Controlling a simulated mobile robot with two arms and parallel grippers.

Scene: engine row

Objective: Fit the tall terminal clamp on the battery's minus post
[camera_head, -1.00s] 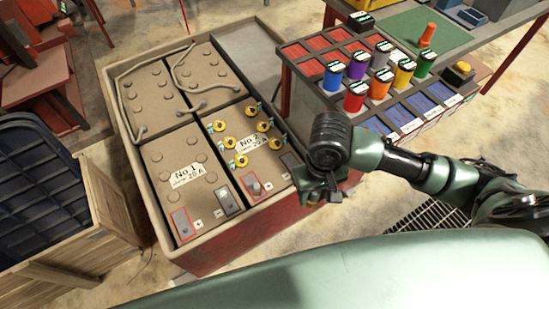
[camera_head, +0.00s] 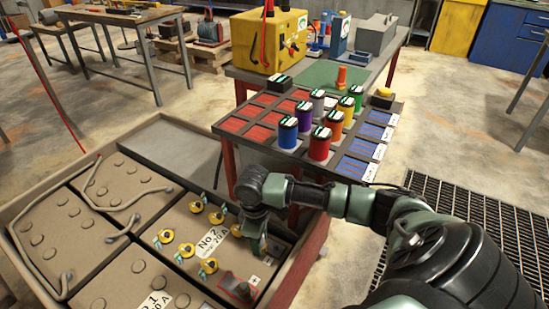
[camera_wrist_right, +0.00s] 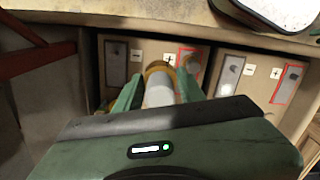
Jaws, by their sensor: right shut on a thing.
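My right gripper (camera_head: 262,243) is low over the front right part of battery No.2 (camera_head: 222,262). In the right wrist view the green fingers (camera_wrist_right: 158,92) are shut on a pale cylindrical piece with a tan ring, which looks like the tall terminal clamp (camera_wrist_right: 158,95). Behind it, battery No.2 shows a dark grey terminal plate (camera_wrist_right: 115,62) at left and a red-framed terminal (camera_wrist_right: 188,65) at right. The held piece appears between them; contact cannot be told. In the head view the gripper partly hides the unframed terminal. The red-framed one (camera_head: 238,288) shows. My left gripper is out of view.
Yellow caps (camera_head: 186,250) stand on battery No.2. Grey cables (camera_head: 122,225) run over the other batteries. The battery tray's wall (camera_head: 300,262) is close to my gripper. Several coloured spools (camera_head: 320,144) stand on a rack behind my forearm.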

